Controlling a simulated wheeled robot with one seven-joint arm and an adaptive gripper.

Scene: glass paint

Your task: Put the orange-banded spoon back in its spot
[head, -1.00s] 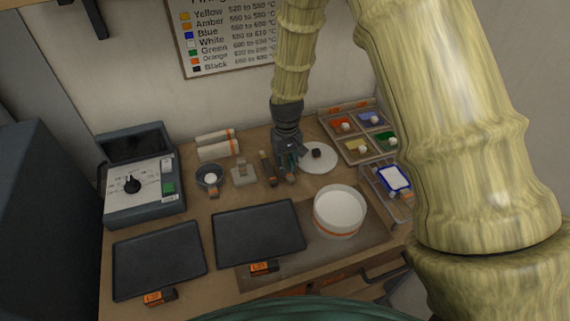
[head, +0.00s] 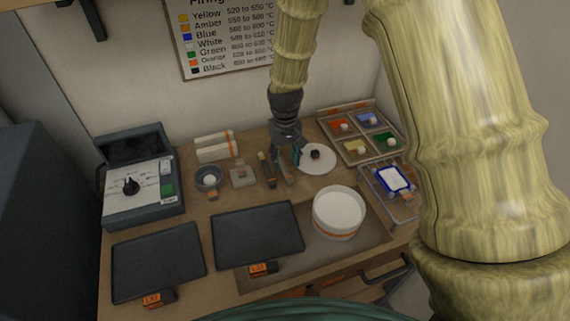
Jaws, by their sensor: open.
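My gripper (head: 284,160) points down over the back middle of the bench, with its fingers apart. It is just right of a small holder (head: 267,172) with upright sticks, one of them with a yellowish top. I cannot tell whether the fingers touch anything there. I cannot make out the orange-banded spoon for certain; it may be among the small dark things around the fingers. A four-part paint tray (head: 333,140) stands at the back right, with red, blue, yellow and green sections, each with a small white piece.
A white plate (head: 325,165) with a dark lump lies right of my gripper. A white tub (head: 338,212) with an orange band stands in front. Two dark trays (head: 258,233) lie left of it. A blue-edged panel (head: 393,179) sits at right, a small bowl (head: 208,178) at left.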

